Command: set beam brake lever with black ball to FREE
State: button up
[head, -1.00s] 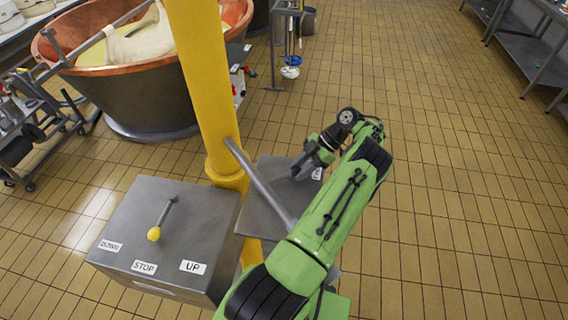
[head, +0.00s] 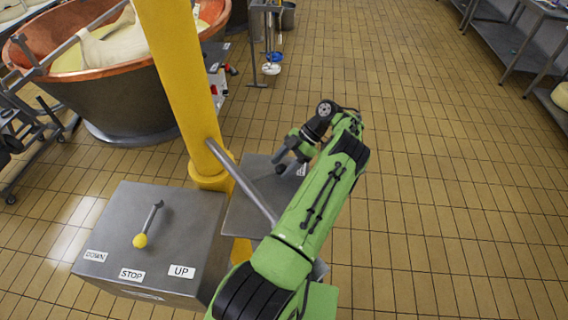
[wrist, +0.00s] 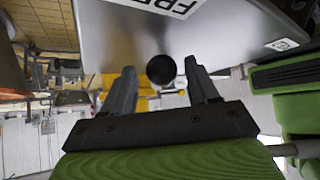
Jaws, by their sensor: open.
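The black ball (wrist: 160,70) shows in the wrist view between the two fingers of my open gripper (wrist: 160,85). A gap shows on either side of it, and I cannot tell how deep it sits between them. Its lever stem is hidden in that view. A grey metal box face (wrist: 215,35) lies beyond, with a partly cut-off label that appears to read FREE (wrist: 165,5). In the head view my gripper (head: 286,160) is over the grey box (head: 250,205) beside the yellow post. The ball and lever cannot be told apart from the gripper there.
A second grey box (head: 185,220) with a yellow-ball lever (head: 140,241) and labels DOWN, STOP and UP stands to the left. The yellow post (head: 175,80) and a slanted grey bar (head: 243,180) are close to my arm. The tiled floor on the right is clear.

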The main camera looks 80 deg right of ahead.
jog(key=v, duration=0.7)
jog(key=shift+s+d+r, duration=0.1)
jog(key=shift+s+r, duration=0.05)
jog(key=shift+r, duration=0.05)
jog(key=shift+f, duration=0.1)
dwell(0.5)
